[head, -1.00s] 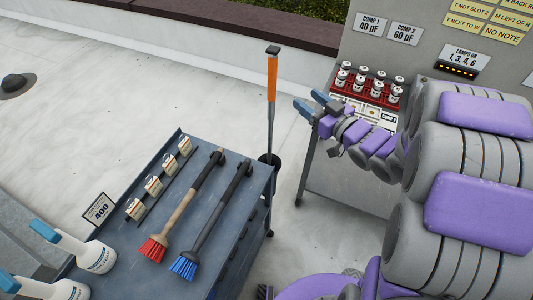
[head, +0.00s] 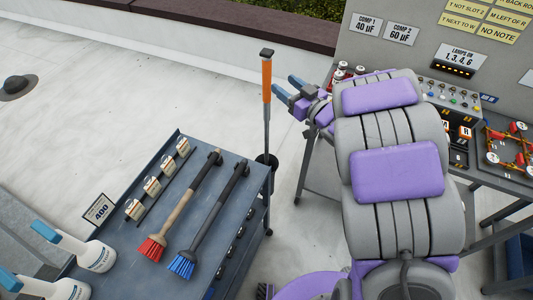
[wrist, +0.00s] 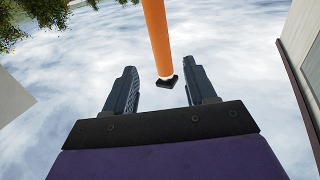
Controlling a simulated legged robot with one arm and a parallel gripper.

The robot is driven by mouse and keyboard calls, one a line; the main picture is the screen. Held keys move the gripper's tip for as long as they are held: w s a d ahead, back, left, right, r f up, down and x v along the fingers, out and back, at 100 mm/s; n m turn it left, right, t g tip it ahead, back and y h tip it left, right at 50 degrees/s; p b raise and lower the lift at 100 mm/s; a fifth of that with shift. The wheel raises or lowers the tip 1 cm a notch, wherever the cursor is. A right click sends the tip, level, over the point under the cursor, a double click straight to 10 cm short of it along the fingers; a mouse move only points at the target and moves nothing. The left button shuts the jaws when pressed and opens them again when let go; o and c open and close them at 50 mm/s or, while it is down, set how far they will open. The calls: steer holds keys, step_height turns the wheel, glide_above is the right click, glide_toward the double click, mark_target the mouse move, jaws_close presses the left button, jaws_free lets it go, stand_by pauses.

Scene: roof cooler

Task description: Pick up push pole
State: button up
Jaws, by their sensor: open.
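The push pole (head: 267,90) stands upright at the right end of the blue-grey cart in the head view, with an orange grip, a dark top and a grey shaft. Its lower end is in a dark round holder at the cart's side. My gripper (head: 284,88) is just right of the orange grip, open, its blue-grey fingers pointing toward it. In the wrist view the orange pole (wrist: 157,35) shows between and beyond the open fingers of my gripper (wrist: 162,90), with its dark end cap at the middle. I see no contact between fingers and pole.
The cart (head: 205,140) carries a red brush (head: 152,248), a blue brush (head: 182,264), small labelled boxes (head: 152,186) and white bottles (head: 95,256). A grey panel bench (head: 375,45) stands behind my arm at right. The pale roof floor (head: 90,90) at left is mostly clear.

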mark_target(270, 74)
steer(key=x, duration=0.3)
steer(key=shift+w, duration=0.15)
steer(key=shift+w+a+f, duration=0.1)
steer(key=shift+w+a, duration=0.1)
steer(key=shift+a, duration=0.6)
steer(key=b+x, duration=0.1)
steer(key=x, duration=0.2)
steer(key=shift+w+b, duration=0.3)
steer(key=shift+w, duration=0.5)
steer(key=shift+s+a, duration=0.1)
steer(key=shift+c, duration=0.2)
steer(key=shift+a, duration=0.45)
steer(key=c, duration=0.5)
steer(key=shift+d, duration=0.35)
jaws_close()
